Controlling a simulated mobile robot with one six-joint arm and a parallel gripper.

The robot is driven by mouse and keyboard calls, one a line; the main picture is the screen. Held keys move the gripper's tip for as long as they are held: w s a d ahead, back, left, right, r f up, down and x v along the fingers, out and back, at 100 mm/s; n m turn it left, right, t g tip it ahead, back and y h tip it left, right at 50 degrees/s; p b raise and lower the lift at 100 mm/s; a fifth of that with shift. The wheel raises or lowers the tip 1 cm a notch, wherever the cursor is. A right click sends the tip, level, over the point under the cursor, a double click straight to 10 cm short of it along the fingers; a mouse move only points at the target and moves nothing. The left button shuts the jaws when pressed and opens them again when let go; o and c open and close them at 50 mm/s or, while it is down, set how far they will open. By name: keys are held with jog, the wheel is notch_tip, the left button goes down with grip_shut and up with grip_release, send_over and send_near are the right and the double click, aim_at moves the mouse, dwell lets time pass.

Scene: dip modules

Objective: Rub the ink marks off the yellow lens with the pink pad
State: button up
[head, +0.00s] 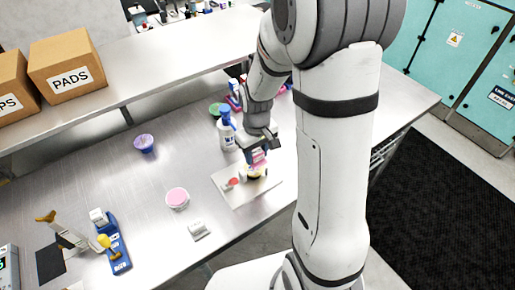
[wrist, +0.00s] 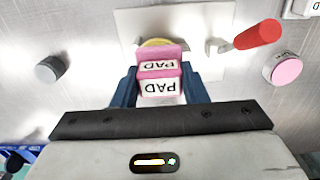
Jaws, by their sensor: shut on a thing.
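My gripper (head: 260,147) is shut on the pink pad (head: 258,157), a block with white "PAD" labels. In the wrist view the pad (wrist: 160,68) sits between the blue fingers of my gripper (wrist: 160,80). The yellow lens (head: 262,173) is directly below the pad, on a pale board (head: 240,196). In the wrist view only a yellow edge of the lens (wrist: 154,42) shows past the pad. I cannot tell whether pad and lens touch. The ink marks are hidden or too small to see.
A red-handled clamp (wrist: 257,34) stands beside the lens. A pink-topped round tub (head: 177,198), a purple cup (head: 144,143) and a blue device (head: 115,245) are on the metal bench. A spray bottle (head: 226,132) stands behind the board. Boxes (head: 68,68) sit on the shelf.

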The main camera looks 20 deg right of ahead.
notch_tip(320, 180, down, 4)
jog(key=shift+b, duration=1.15)
jog(key=shift+w+a+r, duration=0.1)
jog(key=shift+w+a, duration=0.1)
jog(key=shift+w, duration=0.45)
jog(key=shift+w+a, duration=0.2)
jog(key=shift+w, duration=0.45)
jog(key=shift+w+a+r, duration=0.1)
jog(key=shift+w+a, duration=0.1)
jog(key=shift+w, duration=0.45)
jog(key=shift+f, duration=0.35)
jog(key=shift+f+b, duration=0.45)
jog(key=shift+b, duration=0.15)
jog(key=shift+s+d+r, duration=0.1)
jog(key=shift+s+d, duration=0.1)
jog(key=shift+s, duration=0.3)
jog(key=shift+s+d, duration=0.15)
jog(key=shift+s, duration=0.3)
jog(key=shift+s, duration=0.15)
